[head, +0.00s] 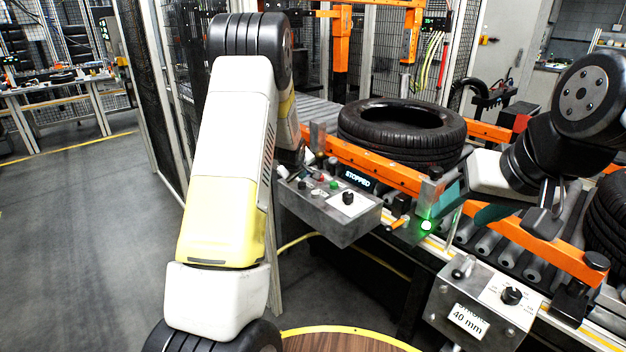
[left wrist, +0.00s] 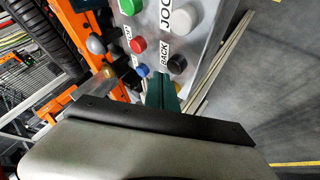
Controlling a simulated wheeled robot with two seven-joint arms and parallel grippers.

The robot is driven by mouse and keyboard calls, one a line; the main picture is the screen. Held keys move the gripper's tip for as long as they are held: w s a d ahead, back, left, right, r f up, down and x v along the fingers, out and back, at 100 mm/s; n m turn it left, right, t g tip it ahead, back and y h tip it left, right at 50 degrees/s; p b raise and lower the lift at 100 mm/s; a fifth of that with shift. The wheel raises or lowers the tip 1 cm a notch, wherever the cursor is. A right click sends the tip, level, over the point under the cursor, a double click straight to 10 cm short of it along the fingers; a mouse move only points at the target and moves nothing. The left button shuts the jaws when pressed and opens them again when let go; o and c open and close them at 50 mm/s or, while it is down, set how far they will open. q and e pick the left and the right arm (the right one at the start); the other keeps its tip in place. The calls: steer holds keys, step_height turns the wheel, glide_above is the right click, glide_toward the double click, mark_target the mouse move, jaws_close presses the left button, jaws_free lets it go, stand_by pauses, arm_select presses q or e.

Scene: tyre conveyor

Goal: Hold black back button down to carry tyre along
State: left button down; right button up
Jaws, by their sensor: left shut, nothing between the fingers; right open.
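The black back button (left wrist: 177,64) sits beside the label BACK on a grey control box (head: 340,222). My left gripper (left wrist: 162,90) is shut and empty. Its teal fingertips are close to the black button in the left wrist view; I cannot tell whether they touch or press it. In the head view my left arm hides much of that gripper. The tyre (head: 402,128) lies flat on the roller conveyor behind an orange rail. A display (head: 357,178) reads STOPPED. My right gripper (head: 472,205) is open and empty by the orange rail, near a glowing green light (head: 426,225).
Blue (left wrist: 143,71), red (left wrist: 137,45), green (left wrist: 130,6) and white (left wrist: 190,6) buttons crowd the panel. A second box with a 40 mm label (head: 468,320) stands at front right. More tyres (head: 605,215) stand at the right edge. The floor at left is clear.

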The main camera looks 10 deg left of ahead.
stand_by(0.6)
arm_select(q)
steer(key=shift+f, duration=0.45)
